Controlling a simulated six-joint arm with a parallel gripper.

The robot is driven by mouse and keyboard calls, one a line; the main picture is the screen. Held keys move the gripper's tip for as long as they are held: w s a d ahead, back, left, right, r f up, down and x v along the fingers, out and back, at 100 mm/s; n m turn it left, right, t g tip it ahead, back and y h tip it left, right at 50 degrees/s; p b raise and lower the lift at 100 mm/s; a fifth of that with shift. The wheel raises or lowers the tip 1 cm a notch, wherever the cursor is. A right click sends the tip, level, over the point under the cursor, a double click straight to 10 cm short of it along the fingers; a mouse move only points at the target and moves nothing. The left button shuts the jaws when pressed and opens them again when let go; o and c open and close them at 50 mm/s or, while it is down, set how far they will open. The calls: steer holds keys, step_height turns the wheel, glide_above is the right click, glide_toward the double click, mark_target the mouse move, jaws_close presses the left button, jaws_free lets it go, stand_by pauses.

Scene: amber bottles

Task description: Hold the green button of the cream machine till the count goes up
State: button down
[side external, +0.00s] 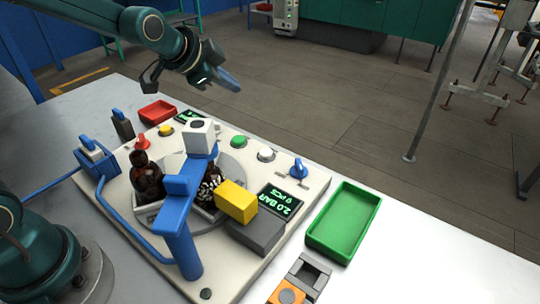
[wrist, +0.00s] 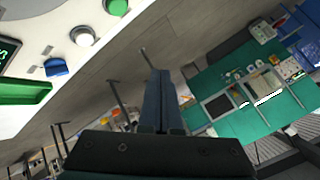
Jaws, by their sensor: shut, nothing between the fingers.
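The cream machine (side external: 120,190) is a flat panel on the table. Its green button (side external: 239,141) is at the far edge, and it also shows at the top of the wrist view (wrist: 117,6). The lit display (side external: 281,201) reads "2.0 BAR" and "9 PCS"; only a corner of it shows in the wrist view (wrist: 6,50). My gripper (side external: 232,82) is shut and empty, in the air above and beyond the green button, apart from it. Its fingers (wrist: 158,78) are together in the wrist view and point away from the panel, over the floor.
Beside the green button are a white button (side external: 266,154) and a blue knob (side external: 298,168). Dark amber bottles (side external: 147,178) stand on the round plate under a blue arm (side external: 180,240). A red tray (side external: 158,111) and a green tray (side external: 318,232) flank the panel.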

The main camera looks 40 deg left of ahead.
steer(key=shift+a+f, duration=0.15)
steer(key=shift+f, duration=0.55)
glide_toward(241, 135)
steer(key=shift+w+a+f, duration=0.1)
steer(key=shift+w+f, duration=0.3)
steer(key=shift+w, duration=0.4)
steer(key=shift+w+a+f, duration=0.1)
steer(key=shift+w+f, duration=0.3)
steer(key=shift+w, duration=0.4)
steer(key=shift+w+f, duration=0.4)
steer(key=shift+w, duration=0.4)
steer(key=shift+f, duration=0.1)
steer(key=shift+f, duration=0.35)
steer(key=shift+f, duration=0.45)
stand_by(3.6)
